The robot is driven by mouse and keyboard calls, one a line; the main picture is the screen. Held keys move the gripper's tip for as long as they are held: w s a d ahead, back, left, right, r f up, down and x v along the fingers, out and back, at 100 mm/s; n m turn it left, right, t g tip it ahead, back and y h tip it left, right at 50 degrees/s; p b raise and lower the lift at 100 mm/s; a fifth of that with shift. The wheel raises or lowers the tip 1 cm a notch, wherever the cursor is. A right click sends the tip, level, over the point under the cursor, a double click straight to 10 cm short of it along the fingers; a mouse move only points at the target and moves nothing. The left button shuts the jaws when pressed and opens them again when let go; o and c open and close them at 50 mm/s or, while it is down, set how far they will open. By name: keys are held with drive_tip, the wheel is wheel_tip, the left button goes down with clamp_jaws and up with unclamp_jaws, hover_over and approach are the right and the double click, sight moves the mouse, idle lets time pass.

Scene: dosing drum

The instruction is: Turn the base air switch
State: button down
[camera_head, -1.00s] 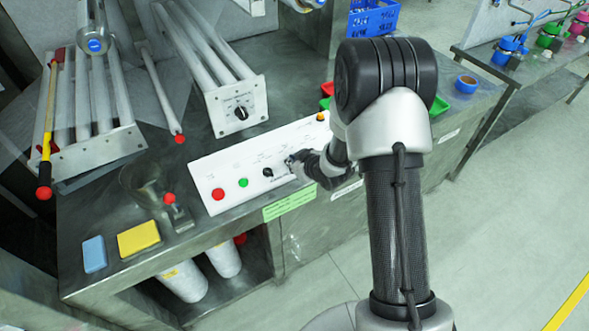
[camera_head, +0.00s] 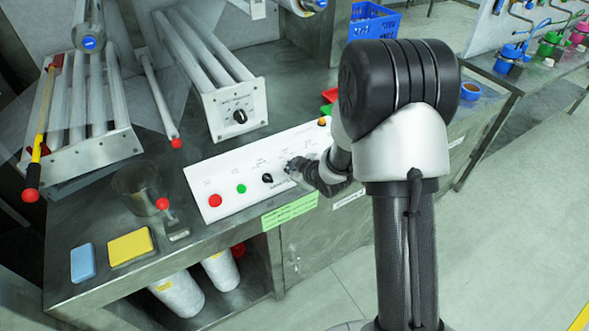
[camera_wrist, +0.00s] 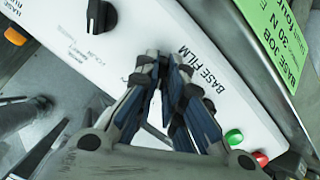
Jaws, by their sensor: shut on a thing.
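The white control panel (camera_head: 222,187) lies on the metal bench in the head view. My gripper (camera_head: 290,166) is low at its front half, beside a black knob (camera_head: 267,178). In the wrist view my gripper (camera_wrist: 165,62) has its fingertips close together at the panel face, shut on a switch knob that the fingers mostly hide. The label "BASE FILM" is printed beside the fingers. I cannot read a base air label. Another black knob (camera_wrist: 98,15) stands apart, up and left of the fingers.
A red button (camera_head: 215,200) and a green button (camera_head: 241,188) sit at the panel's left end, an orange button (camera_head: 323,121) at its far end. A roller unit (camera_head: 236,105) with its own knob stands behind. Yellow (camera_head: 130,247) and blue (camera_head: 83,262) sponges lie front left.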

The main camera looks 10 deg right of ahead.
drive_tip(key=c, duration=1.7)
unclamp_jaws()
drive_tip(key=shift+r, duration=0.1)
drive_tip(key=v, duration=1.2)
